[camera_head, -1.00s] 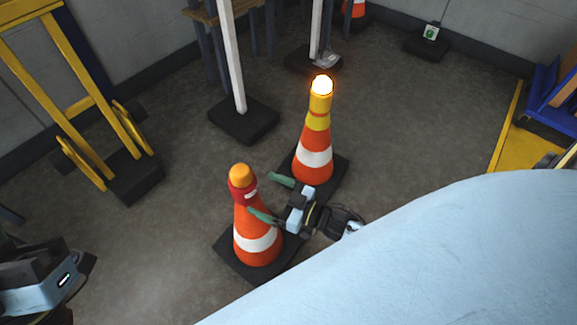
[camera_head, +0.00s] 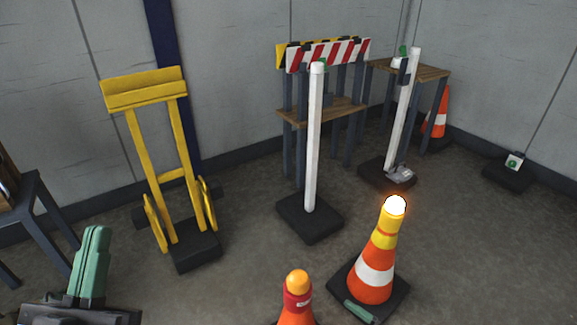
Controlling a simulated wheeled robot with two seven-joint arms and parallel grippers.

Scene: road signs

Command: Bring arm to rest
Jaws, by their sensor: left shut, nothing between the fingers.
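My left gripper (camera_head: 92,262) shows at the lower left, its green fingers pointing up and shut together with nothing between them. It is apart from the cones. One green fingertip of my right gripper (camera_head: 358,311) shows at the bottom edge, in front of the lit cone's base; the rest of that gripper is out of view. An orange and white cone (camera_head: 376,272) with a glowing lamp stands upright on a black base. A second cone (camera_head: 297,304) with an unlit orange lamp and a red collar is cut off by the bottom edge.
A yellow frame (camera_head: 145,92) stands on a black base at left. A white post (camera_head: 313,140) stands mid-floor. Behind are a striped barrier (camera_head: 328,53), a wooden-topped table (camera_head: 425,70), another white post (camera_head: 401,120) and a far cone (camera_head: 437,115).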

